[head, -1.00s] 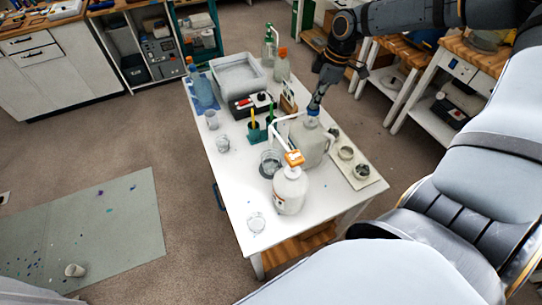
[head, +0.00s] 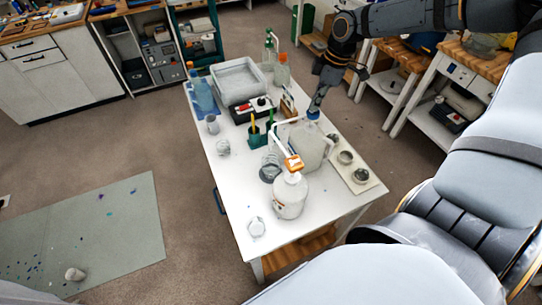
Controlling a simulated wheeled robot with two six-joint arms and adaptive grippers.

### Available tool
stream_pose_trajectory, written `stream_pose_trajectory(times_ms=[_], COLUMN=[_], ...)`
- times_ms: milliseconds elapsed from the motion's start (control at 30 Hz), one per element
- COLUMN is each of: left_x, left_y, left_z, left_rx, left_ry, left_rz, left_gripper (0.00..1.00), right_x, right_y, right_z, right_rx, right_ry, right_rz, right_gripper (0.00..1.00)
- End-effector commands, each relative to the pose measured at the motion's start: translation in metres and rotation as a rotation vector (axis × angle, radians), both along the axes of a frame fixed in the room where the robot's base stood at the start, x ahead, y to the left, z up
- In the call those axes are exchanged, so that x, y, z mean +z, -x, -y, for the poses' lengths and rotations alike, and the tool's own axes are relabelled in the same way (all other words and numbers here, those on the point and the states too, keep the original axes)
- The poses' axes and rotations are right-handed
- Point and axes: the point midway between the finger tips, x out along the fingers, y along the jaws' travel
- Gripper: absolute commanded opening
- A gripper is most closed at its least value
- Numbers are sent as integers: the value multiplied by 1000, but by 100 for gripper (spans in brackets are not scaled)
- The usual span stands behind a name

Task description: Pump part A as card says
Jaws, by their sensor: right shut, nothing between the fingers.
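A large translucent jug (head: 308,150) with a blue pump collar stands on the white table, its white spout reaching left. My right gripper (head: 315,108) is shut and empty, fingertips pointing down at the jug's pump top. They look in contact with it, but the exact contact is too small to tell. A smaller white bottle (head: 289,197) with an orange pump (head: 293,163) stands nearer. A clear cup (head: 270,168) sits left of the jug, near the spouts. A small card on a wooden stand (head: 288,104) is behind; its writing is unreadable. My left gripper is not in view.
On the white table (head: 240,190) are a grey tub (head: 238,78), a blue bottle (head: 203,94), a green holder (head: 256,135), and small cups. A pale board (head: 362,180) with round tins lies right of the jug. The table's near left is mostly clear.

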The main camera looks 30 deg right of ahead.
Motion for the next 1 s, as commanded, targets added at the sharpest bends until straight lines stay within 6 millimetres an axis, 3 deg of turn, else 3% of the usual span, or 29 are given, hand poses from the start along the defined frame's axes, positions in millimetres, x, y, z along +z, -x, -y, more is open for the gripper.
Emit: stream_pose_trajectory(times_ms=[533,1000], left_x=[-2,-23], left_y=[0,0], left_z=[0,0], left_rx=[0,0], left_ry=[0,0], left_rz=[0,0], left_gripper=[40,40], right_x=[-2,-28], right_y=[0,0], right_z=[0,0], right_rx=[0,0], right_ry=[1,1], right_rz=[1,-1], right_gripper=[0,0])
